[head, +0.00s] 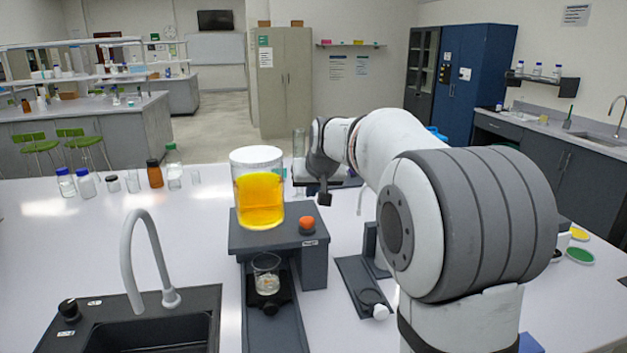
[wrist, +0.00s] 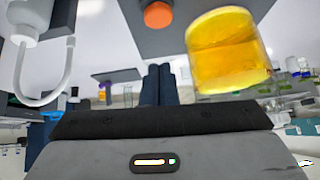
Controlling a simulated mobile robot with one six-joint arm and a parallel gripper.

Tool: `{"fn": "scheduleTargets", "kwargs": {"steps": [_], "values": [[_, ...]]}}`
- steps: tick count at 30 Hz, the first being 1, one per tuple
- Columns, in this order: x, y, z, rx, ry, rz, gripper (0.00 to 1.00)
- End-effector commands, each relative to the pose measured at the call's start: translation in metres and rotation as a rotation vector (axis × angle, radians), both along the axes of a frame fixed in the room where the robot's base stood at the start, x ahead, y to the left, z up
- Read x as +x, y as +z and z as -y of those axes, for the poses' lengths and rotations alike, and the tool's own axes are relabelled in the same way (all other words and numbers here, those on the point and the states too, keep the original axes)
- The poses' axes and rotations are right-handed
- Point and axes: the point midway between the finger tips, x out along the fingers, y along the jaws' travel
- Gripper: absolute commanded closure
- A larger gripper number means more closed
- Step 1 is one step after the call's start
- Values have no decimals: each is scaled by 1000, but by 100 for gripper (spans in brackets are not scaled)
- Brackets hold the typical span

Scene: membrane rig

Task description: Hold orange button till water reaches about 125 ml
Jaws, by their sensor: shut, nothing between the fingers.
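The orange button (head: 307,222) sits on top of the dark grey rig (head: 290,243), near its right front corner; it also shows at the top of the wrist view (wrist: 158,14). A clear cylinder of yellow-orange liquid (head: 258,200) stands on the rig left of the button. A small clear beaker (head: 266,274) stands on a lower ledge in front; it has some whitish content low down, and I cannot read its level. My gripper (head: 325,199) is shut and empty, a little above and behind the button, apart from it. Its dark fingers (wrist: 158,84) show together in the wrist view.
A black sink (head: 150,325) with a grey faucet (head: 135,260) lies at the front left. Several bottles (head: 155,174) stand at the back left. A dark stand (head: 365,285) is right of the rig. White bench is clear between the rig and the bottles.

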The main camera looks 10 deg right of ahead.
Motion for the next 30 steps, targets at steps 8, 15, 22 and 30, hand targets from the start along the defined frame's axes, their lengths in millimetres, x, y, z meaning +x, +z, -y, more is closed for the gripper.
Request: {"fn": "scheduleTargets", "kwargs": {"steps": [8, 15, 22, 30], "values": [[20, -45, -4, 0, 2, -3, 100], [17, -65, -5, 0, 2, 0, 100], [17, -68, -5, 0, 2, 1, 100], [17, -75, -6, 0, 2, 0, 100]]}}
